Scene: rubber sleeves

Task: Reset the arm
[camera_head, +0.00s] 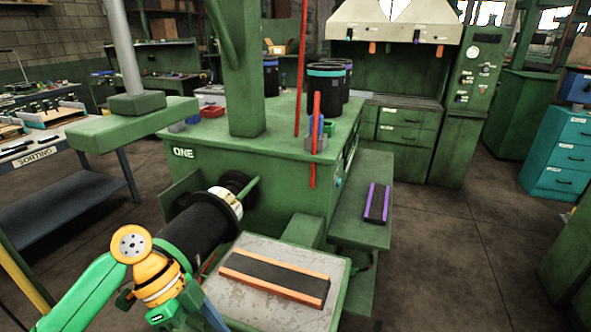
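My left arm (150,268), with a green link and an orange joint, reaches in from the bottom left. It is bent in front of a black roller (200,235) on the green machine (190,170) marked ONE. I cannot make out the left gripper's fingers. My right arm and gripper are not in view. A black rubber piece with orange edges (275,276) lies flat on the pale tray (235,300) at the machine's front. A black piece with purple edges (377,203) lies on the green side shelf (365,232).
Black bins with a blue rim (326,85) and a purple rim stand on the machine top beside a red rod (301,65). A sorting table (60,135) stands at the left. Teal drawers (560,150) stand at the right. The floor (450,240) at right centre is clear.

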